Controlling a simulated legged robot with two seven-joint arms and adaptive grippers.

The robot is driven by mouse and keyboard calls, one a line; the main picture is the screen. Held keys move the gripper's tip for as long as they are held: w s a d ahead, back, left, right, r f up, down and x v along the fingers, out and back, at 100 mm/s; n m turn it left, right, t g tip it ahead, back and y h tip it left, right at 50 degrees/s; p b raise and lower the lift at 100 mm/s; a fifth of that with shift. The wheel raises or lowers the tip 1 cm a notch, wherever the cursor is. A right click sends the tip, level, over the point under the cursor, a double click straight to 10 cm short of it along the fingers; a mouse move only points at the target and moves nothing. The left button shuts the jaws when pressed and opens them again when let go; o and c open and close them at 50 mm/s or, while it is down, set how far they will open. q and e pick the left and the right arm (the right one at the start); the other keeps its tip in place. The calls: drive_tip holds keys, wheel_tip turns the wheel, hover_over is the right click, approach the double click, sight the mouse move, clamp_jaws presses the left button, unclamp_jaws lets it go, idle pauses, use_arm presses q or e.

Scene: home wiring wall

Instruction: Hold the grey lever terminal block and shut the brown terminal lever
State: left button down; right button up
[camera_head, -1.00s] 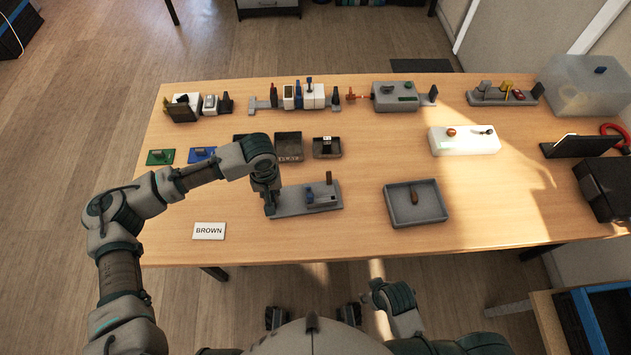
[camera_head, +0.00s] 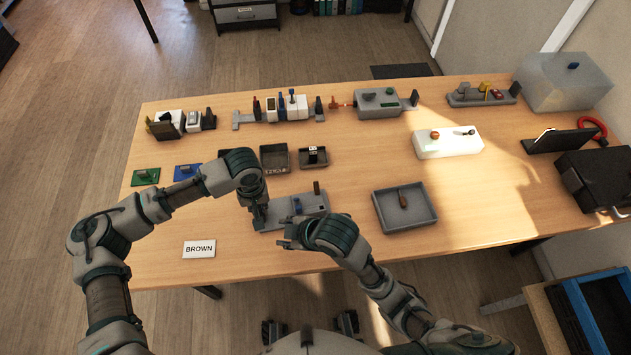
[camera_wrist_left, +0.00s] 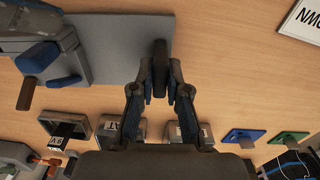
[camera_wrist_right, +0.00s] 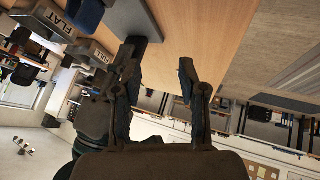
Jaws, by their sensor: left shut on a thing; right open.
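The grey lever terminal block (camera_head: 312,204) sits on a long grey base plate, also seen in the left wrist view (camera_wrist_left: 115,35). A blue lever (camera_wrist_left: 38,58) stands on it, and an upright brown lever (camera_head: 317,188) shows in the head view; a brown lever (camera_wrist_left: 25,94) juts out in the left wrist view. My left gripper (camera_head: 261,222) is shut on a dark upright post (camera_wrist_left: 160,62) at the plate's end. My right gripper (camera_head: 287,236) is open and empty, in front of the plate; its spread fingers show in the right wrist view (camera_wrist_right: 158,62).
A card reading BROWN (camera_head: 199,249) lies front left. A grey tray (camera_head: 386,218) holding a brown-handled item is to the right. Small dark trays (camera_head: 274,157) stand behind the block. Other fixtures line the table's back. Bare tabletop lies between block and grey tray.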

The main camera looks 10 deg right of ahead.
drive_tip(key=w+d+r+m+t+h, duration=0.2)
drive_tip(key=w+d+r+m+t, duration=0.4)
drive_tip(key=w+r, duration=0.65)
drive_tip(key=m+g+h, duration=0.4)
drive_tip(key=m+g, duration=0.5)
drive_tip(key=g, duration=0.2)
hover_over(316, 182)
wheel_tip(316, 182, down, 5)
wheel_tip(316, 182, down, 12)
drive_tip(key=shift+r, duration=0.2)
clamp_jaws()
